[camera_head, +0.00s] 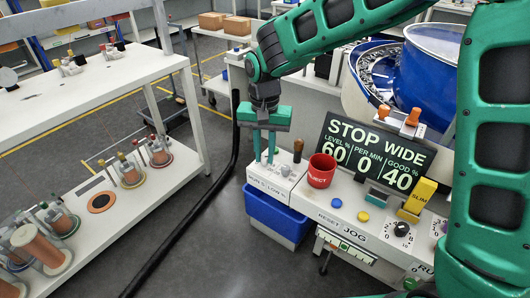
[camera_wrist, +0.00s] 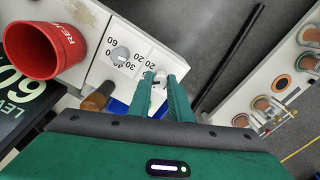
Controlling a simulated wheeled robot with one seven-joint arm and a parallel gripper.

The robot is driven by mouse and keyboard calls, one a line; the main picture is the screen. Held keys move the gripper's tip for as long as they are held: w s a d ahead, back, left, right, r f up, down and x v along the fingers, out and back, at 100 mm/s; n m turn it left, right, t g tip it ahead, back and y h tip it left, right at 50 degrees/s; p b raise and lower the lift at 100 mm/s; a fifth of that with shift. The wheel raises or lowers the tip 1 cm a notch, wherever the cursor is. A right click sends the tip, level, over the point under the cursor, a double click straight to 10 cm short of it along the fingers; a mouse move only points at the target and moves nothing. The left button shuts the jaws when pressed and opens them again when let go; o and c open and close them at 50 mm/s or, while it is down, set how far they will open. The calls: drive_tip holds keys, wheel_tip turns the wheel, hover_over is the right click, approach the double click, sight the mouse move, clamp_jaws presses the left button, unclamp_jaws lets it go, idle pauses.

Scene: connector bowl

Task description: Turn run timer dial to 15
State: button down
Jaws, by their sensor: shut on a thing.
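The run timer dial (camera_wrist: 158,80) is a small pale knob on the white control box at the end of the console. In the wrist view it sits between the two green fingertips of my gripper (camera_wrist: 160,79), which are shut on it. In the head view my gripper (camera_head: 270,160) points down at the left part of the box top (camera_head: 294,184). The fingers hide most of the dial there. Printed numbers show around it, but its pointer and exact setting cannot be read. A second grey knob (camera_wrist: 120,55) with its own scale is beside it, apart from the fingers.
A red reject cup (camera_head: 321,171) and a brown-topped post (camera_head: 298,150) stand close to my gripper. A display board (camera_head: 375,148) rises behind. A blue bin (camera_head: 275,218) is below the box. Open floor lies left, before a white bench (camera_head: 110,225) with spools.

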sight(265, 156)
drive_tip(key=c, duration=1.6)
unclamp_jaws()
drive_tip(key=shift+w, duration=0.2)
drive_tip(key=shift+s, duration=0.1)
wheel_tip(265, 156, up, 11)
drive_tip(key=shift+f, duration=0.1)
